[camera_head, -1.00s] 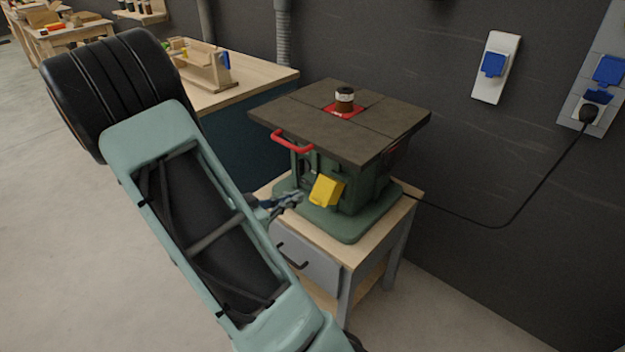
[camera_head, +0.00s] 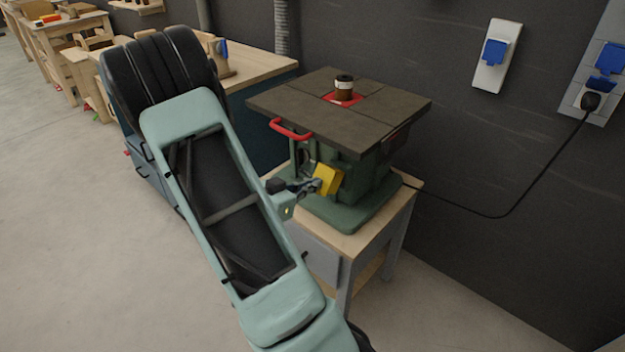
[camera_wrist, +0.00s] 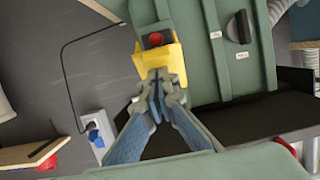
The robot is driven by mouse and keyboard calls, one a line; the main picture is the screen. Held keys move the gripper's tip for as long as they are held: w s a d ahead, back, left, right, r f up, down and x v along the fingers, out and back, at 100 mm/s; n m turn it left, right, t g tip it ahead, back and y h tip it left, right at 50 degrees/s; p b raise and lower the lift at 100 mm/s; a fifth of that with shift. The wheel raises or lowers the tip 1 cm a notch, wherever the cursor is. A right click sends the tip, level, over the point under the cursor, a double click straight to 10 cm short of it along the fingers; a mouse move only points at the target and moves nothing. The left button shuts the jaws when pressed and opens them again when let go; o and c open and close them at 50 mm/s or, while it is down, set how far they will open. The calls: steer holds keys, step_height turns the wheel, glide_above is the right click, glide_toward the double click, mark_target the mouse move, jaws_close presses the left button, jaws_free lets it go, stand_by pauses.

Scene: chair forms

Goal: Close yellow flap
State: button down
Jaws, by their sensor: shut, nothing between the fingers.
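The yellow flap (camera_head: 328,180) is on the side of the green machine (camera_head: 358,182), which has a dark flat top. In the wrist view the yellow flap (camera_wrist: 158,58) stands out from the green body, below a dark switch box with a red button (camera_wrist: 155,39). My gripper (camera_head: 314,186) is at the flap's left side in the head view. In the wrist view my gripper (camera_wrist: 158,82) is shut and empty, its fingertips overlapping the flap's near edge. I cannot tell whether they touch it.
The machine stands on a wooden-topped stand (camera_head: 400,195) beside the dark wall. A red handle (camera_head: 290,130) juts from the tabletop's edge above the flap. A black cable (camera_head: 520,205) runs to a wall socket. A workbench (camera_head: 260,72) stands behind on the left.

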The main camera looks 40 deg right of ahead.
steer(key=shift+a+f, duration=0.25)
steer(key=shift+f, duration=0.05)
steer(key=shift+f, duration=0.15)
step_height(320, 180, down, 6)
steer(key=d+h+b, duration=0.2)
steer(key=h+b, duration=0.2)
steer(key=b, duration=0.7)
steer(key=shift+f+h+b, duration=0.2)
steer(key=shift+h+b, duration=0.1)
steer(key=shift+b, duration=0.05)
steer(key=shift+f, duration=0.15)
steer(key=shift+d, duration=0.1)
